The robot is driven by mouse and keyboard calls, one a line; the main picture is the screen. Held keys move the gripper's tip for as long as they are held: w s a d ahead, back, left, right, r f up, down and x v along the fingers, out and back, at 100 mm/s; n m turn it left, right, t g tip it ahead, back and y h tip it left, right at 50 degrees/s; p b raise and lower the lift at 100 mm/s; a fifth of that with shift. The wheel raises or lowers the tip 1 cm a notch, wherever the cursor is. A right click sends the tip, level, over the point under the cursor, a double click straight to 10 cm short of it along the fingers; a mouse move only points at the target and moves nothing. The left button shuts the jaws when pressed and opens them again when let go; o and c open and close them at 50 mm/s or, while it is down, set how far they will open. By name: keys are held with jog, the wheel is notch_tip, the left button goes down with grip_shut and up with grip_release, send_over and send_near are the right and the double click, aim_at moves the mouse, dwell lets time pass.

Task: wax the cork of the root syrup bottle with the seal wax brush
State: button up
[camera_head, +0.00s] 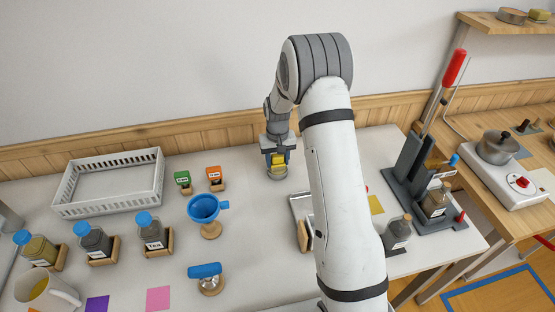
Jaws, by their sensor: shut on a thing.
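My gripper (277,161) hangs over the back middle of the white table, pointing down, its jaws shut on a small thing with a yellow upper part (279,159). A pale round piece shows just below it; I cannot tell whether this is the seal wax brush or something else. Another labelled bottle (435,203) stands in the grey lever press. The labels are too small to read, so I cannot tell which bottle is the root syrup. My arm hides part of the table's middle.
A white basket (110,183) stands at the back left. Several blue-capped jars (94,240), a blue funnel (204,208) and small green (183,180) and orange (214,174) containers stand left of my arm. A pot (495,148) sits on a hotplate at right.

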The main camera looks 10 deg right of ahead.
jog(key=shift+s, duration=0.1)
jog(key=shift+r+p, duration=1.7)
jog(key=shift+r, duration=1.8)
